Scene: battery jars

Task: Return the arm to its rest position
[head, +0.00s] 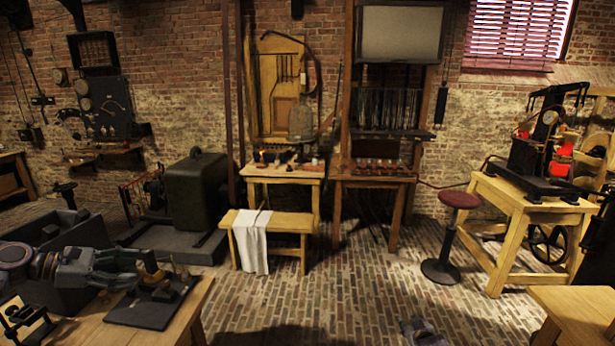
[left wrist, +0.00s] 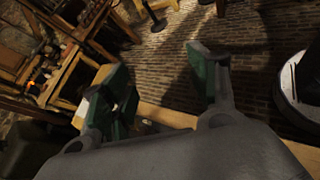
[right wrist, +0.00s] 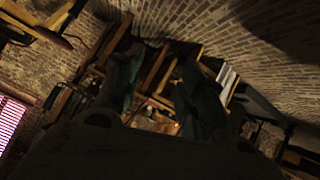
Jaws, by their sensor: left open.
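My left gripper (head: 142,270) reaches in from the left in the head view, above the front-left wooden table. Its fingers, with green pads, stand apart in the left wrist view (left wrist: 158,85), with no object held between them. A black-based device (head: 152,302) with brass parts sits on that table, just below and beside the fingers in the picture. My right gripper (head: 418,328) shows as a small grey shape at the bottom edge of the head view. In the dark right wrist view (right wrist: 158,90) its fingers stand apart, with background visible between them.
The front-left table (head: 85,334) also carries a small black device (head: 25,318) at its left. A wooden table edge (head: 580,312) shows at lower right. A red stool (head: 455,215), a bench (head: 285,222) and work tables stand farther back. The brick floor (head: 340,280) between is clear.

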